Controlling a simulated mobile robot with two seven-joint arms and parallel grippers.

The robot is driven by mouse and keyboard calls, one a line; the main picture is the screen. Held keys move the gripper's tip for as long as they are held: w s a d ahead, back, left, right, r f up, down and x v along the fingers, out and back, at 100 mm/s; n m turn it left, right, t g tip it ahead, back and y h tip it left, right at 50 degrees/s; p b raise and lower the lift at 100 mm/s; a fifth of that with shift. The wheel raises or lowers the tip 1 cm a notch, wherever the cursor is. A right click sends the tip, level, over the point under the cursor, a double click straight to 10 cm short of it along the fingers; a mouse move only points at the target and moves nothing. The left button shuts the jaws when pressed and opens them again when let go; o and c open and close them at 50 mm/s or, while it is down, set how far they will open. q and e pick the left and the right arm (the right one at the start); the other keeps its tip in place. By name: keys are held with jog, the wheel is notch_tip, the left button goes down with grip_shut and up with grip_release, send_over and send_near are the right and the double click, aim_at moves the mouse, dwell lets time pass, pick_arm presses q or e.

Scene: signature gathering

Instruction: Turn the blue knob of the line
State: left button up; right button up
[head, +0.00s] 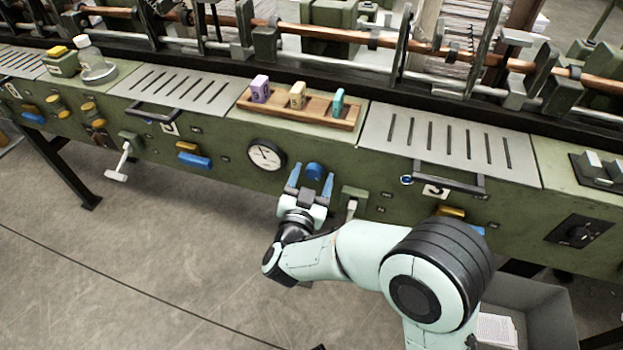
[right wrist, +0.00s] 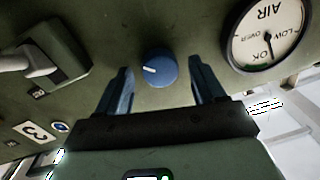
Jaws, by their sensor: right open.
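The blue knob (head: 314,171) is on the front panel of the green machine line, just right of a round gauge. In the right wrist view the round knob (right wrist: 160,70) shows a white pointer mark toward the left. My right gripper (head: 311,182) is open in front of the knob. Its two blue fingers (right wrist: 160,88) stand on either side of the knob, apart from it in the right wrist view, with nothing held. How far the fingertips are from the panel is hard to tell. My left gripper is not in view.
The air gauge (head: 266,154) sits left of the knob, its needle at OK in the right wrist view. A lever (head: 352,205) is close on the right. A black handle (head: 450,178) sticks out further right. A wooden tray (head: 345,123) holds coloured blocks above.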

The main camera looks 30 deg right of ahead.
jog(key=c, duration=1.1)
jog(key=shift+o, duration=0.2)
jog(key=shift+m, duration=0.7)
jog(key=shift+f+m, duration=0.1)
jog(key=shift+m, duration=0.5)
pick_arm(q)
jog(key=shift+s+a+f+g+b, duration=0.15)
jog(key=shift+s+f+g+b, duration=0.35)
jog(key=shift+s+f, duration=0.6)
pick_arm(e)
jog(key=shift+s+m, duration=0.1)
jog(key=shift+m, duration=1.6)
